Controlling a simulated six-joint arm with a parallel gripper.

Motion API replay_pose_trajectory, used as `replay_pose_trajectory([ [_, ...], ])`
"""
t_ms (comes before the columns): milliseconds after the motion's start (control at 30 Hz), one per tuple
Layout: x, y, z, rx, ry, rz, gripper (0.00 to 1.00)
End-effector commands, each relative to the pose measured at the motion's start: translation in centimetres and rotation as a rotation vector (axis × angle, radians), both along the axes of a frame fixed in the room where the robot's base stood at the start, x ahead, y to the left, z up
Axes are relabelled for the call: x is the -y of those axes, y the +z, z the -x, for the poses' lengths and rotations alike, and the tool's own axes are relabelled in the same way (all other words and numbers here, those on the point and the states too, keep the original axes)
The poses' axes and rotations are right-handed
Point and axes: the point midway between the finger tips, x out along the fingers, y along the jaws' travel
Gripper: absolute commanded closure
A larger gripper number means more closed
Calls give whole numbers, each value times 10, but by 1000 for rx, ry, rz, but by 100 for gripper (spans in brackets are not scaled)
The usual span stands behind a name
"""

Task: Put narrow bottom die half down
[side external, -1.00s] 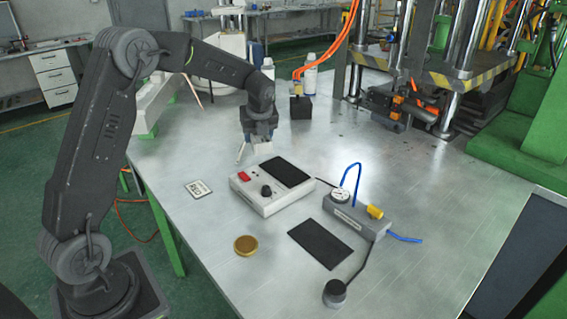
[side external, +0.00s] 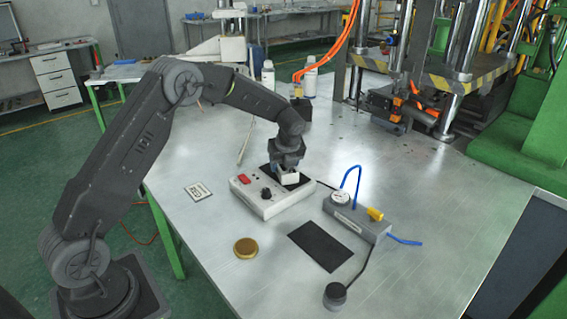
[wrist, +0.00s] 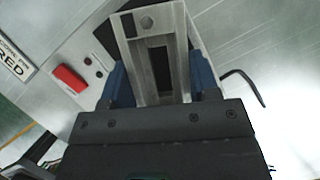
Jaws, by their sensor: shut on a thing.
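My gripper (side external: 287,168) is over the black pad (side external: 304,184) of the white control box (side external: 262,206). It is shut on a light grey metal block, the narrow bottom die half (side external: 289,178). In the wrist view the die half (wrist: 139,83) sits between blue fingers (wrist: 160,84), with a long rectangular slot along its middle and a dark square hole near its far end. I cannot tell whether the die half touches the pad.
The box has a red switch (side external: 244,179) and a black knob (side external: 266,194). A black mat (side external: 320,245), a brass disc (side external: 246,248), a grey gauge block with blue hoses (side external: 357,216) and a label plate (side external: 198,191) lie around it. A thin rod (side external: 245,145) stands behind.

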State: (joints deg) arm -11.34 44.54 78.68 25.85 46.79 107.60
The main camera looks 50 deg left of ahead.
Motion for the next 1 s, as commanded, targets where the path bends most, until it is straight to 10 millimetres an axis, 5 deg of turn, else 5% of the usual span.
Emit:
replay_pose_trajectory([
  [233, 0, -2, -1, 2, -1, 0, 83],
  [267, 0, -3, 0, 0, 0, 0, 42],
  [500, 0, -3, 0, 0, 0, 0, 19],
  [767, 0, -1, 0, 0, 0, 0, 19],
  [1000, 11, 28, 3, 4, -2, -1, 19],
])
